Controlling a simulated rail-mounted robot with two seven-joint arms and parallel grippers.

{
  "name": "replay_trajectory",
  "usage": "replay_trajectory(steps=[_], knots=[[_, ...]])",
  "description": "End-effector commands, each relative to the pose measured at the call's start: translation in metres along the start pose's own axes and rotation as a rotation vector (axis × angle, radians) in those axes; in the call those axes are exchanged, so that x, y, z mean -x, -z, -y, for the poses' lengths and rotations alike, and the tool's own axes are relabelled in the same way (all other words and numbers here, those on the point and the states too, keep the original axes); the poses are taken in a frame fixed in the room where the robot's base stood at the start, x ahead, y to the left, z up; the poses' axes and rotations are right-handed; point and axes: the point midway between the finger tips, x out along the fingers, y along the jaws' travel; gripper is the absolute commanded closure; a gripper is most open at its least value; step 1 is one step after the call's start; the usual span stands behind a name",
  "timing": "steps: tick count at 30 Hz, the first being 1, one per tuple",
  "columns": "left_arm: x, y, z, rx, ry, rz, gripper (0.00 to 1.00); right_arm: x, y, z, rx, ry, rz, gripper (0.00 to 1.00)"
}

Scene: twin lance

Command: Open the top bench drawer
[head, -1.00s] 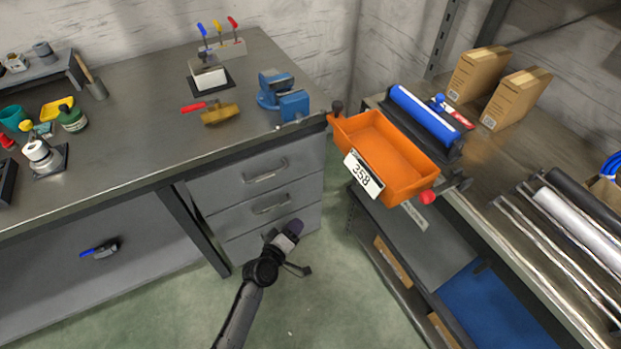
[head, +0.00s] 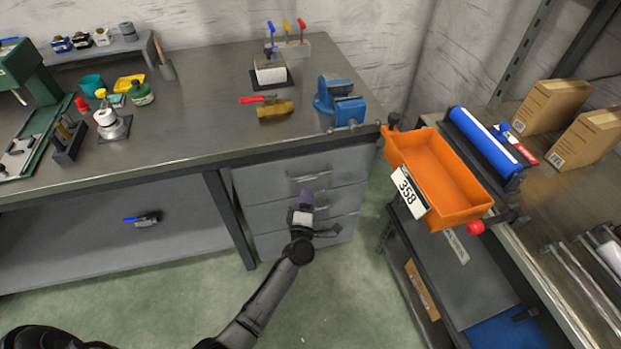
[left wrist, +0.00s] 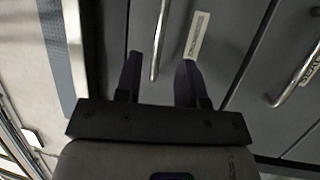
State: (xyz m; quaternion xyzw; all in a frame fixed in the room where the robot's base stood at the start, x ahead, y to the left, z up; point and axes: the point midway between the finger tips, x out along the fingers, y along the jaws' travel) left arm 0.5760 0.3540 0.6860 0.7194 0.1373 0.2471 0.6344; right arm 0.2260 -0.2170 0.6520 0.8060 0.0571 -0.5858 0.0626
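The grey bench has a stack of drawers, and the top bench drawer (head: 265,183) is shut. Its bar handle (head: 308,176) shows in the head view. My left gripper (head: 306,197) is in front of the drawer stack, just below that handle in the picture. In the left wrist view the two dark fingers of my left gripper (left wrist: 158,82) are apart. A bar handle (left wrist: 160,40) lies between them, nearer the left finger, with a white label (left wrist: 197,35) beside it. It appears to be the top handle. Contact cannot be told. My right gripper is not in view.
A lower drawer handle (left wrist: 300,75) shows at the right in the left wrist view. An orange bin (head: 440,175) marked 358 stands right of the drawers, on the side bench. A blue vise (head: 338,100) sits on the bench top above. Green floor is clear before the drawers.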

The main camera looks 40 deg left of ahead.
Motion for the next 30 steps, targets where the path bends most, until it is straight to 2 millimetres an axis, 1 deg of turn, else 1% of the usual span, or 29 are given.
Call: replay_trajectory(steps=[1, 3, 9, 12, 15, 19, 29, 30], knots=[[-0.011, 0.000, 0.002, -0.001, -0.002, 0.000, 0.64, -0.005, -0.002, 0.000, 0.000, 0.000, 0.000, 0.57], [-0.024, 0.000, 0.002, 0.001, -0.002, 0.000, 0.64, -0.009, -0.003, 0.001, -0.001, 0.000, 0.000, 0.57], [-0.053, 0.000, 0.002, 0.000, -0.001, 0.000, 0.64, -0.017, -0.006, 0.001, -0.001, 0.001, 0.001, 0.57], [-0.064, 0.000, 0.002, -0.001, 0.000, 0.001, 0.64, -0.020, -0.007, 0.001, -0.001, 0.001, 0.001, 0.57], [-0.072, -0.001, 0.001, -0.002, 0.000, 0.001, 0.64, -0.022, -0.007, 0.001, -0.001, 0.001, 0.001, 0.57], [-0.077, -0.001, 0.001, -0.002, 0.001, 0.002, 0.64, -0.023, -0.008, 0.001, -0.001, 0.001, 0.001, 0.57], [-0.079, 0.000, 0.000, -0.002, 0.001, 0.002, 0.64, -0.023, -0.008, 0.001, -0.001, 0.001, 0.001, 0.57], [-0.079, 0.000, 0.000, -0.002, 0.001, 0.002, 0.67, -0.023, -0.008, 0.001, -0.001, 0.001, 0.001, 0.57]])
